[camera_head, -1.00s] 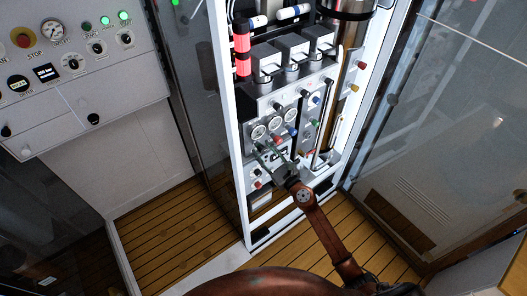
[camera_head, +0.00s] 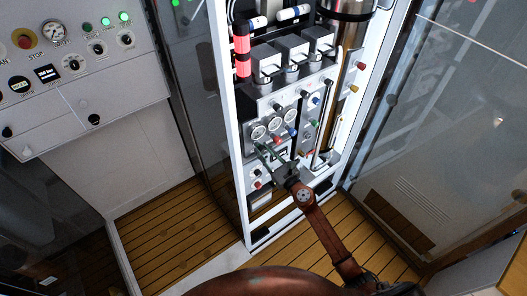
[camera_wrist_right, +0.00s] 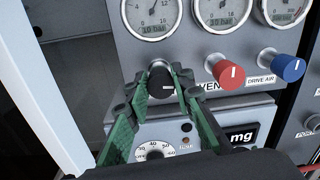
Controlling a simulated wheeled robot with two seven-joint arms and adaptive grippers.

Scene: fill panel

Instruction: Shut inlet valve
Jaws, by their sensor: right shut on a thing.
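A black knob (camera_wrist_right: 160,80) with a white mark is leftmost in a row of knobs below round gauges on the grey panel; I take it as the inlet valve, though its label is hidden. My right gripper (camera_wrist_right: 157,92) has its green fingers on both sides of this knob and is shut on it. In the head view my right gripper (camera_head: 264,154) reaches up to the lower left of the panel, and the knob is too small to make out there. My left gripper is not in view.
Right of the held knob are a red vent knob (camera_wrist_right: 228,73) and a blue drive air knob (camera_wrist_right: 287,67). A dial (camera_wrist_right: 155,151) sits just below the fingers. The white cabinet frame (camera_head: 228,120) stands close on the left. A control panel (camera_head: 60,60) is further left.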

